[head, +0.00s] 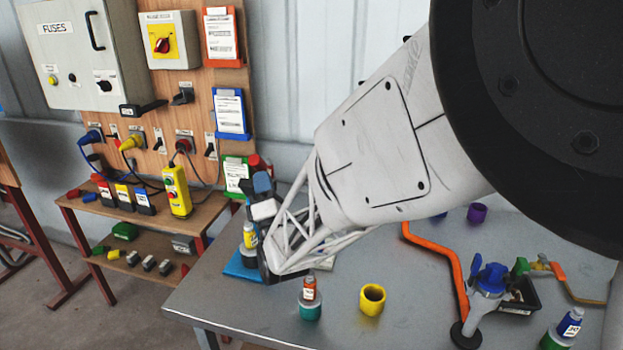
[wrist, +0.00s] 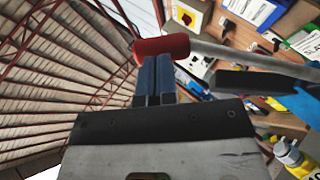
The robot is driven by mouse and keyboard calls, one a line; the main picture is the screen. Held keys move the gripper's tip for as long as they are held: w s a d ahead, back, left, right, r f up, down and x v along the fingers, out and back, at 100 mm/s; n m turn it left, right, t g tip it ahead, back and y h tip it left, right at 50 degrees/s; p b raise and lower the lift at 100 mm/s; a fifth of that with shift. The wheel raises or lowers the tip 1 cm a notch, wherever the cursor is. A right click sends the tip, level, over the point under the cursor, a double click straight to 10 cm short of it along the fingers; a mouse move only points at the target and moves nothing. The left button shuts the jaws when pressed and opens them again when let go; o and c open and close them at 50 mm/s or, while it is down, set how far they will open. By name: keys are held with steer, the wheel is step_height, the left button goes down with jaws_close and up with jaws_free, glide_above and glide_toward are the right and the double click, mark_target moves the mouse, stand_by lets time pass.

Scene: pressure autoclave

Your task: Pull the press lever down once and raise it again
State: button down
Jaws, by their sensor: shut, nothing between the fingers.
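The press lever shows in the wrist view as a grey rod (wrist: 245,56) ending in a red grip (wrist: 163,47). In the head view the red grip (head: 254,161) shows just above my blue fingers (head: 262,182). My gripper (wrist: 153,62) is shut and empty, with both blue fingers together and their tips right at the red grip. I cannot tell if they touch it. The lever is raised, with the grip well above the table. A blue base (head: 240,270) shows on the table below; my arm hides much of the press.
The grey table (head: 225,300) holds an orange-capped bottle (head: 309,289), a yellow cup (head: 372,299), a purple cup (head: 477,213) and an orange bent handle (head: 452,262). A wooden panel with switches and clipboards (head: 230,114) stands behind at left. The table's front left is clear.

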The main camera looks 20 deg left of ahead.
steer(key=shift+w+a+r, duration=0.15)
steer(key=shift+w+r, duration=0.1)
steer(key=shift+h, duration=0.3)
steer(key=shift+w+r+m, duration=0.25)
steer(key=shift+w+m, duration=0.05)
steer(key=w+r+m+g+h, duration=0.1)
steer(key=w+r+m+h, duration=0.2)
steer(key=w, duration=0.5)
steer(key=shift+m+g+h, duration=0.4)
steer(key=shift+h, duration=0.1)
steer(key=shift+w+r, duration=0.15)
steer(key=shift+r, duration=0.1)
stand_by(0.3)
steer(key=s+r+v, duration=0.1)
steer(key=v, duration=2.3)
steer(key=shift+r, duration=0.35)
